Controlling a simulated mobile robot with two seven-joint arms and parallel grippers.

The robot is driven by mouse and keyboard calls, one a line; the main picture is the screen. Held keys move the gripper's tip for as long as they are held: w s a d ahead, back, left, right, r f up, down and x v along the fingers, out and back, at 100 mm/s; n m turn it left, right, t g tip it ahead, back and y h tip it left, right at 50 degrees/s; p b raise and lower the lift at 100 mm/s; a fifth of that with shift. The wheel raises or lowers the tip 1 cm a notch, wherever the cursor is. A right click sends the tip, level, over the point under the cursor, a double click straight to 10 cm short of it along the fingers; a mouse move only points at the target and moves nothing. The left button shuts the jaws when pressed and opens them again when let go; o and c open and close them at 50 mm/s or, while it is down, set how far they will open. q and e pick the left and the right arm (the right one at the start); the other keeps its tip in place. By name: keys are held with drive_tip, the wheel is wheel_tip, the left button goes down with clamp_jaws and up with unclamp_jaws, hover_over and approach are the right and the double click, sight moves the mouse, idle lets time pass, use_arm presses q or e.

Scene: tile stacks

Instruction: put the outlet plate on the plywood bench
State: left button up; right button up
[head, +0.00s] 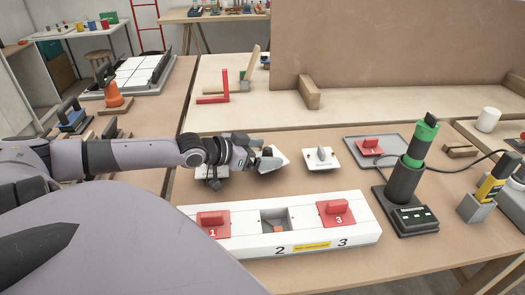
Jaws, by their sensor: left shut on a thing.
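My left gripper (268,160) reaches in from the left, low over the brown table. It is shut on a white plate (281,156), which looks like the outlet plate; the fingers hide much of it, so its face cannot be read. The pale plywood bench (390,104) lies behind the brown table, with a clear stretch of top. The held plate is in front of the bench and apart from it. My right gripper is not in view.
A white plate with a grey handle (321,157) lies right of my gripper. A white numbered box (365,232) with red-handled pieces stands in front. A green-topped tool (420,140) in a dark holder and a grey tray (354,152) are at right. A brown board (400,45) rises behind.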

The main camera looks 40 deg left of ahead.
use_arm(q)
drive_tip(key=shift+f+b, duration=0.35)
drive_tip(key=shift+f, duration=0.25)
drive_tip(key=o, duration=0.8)
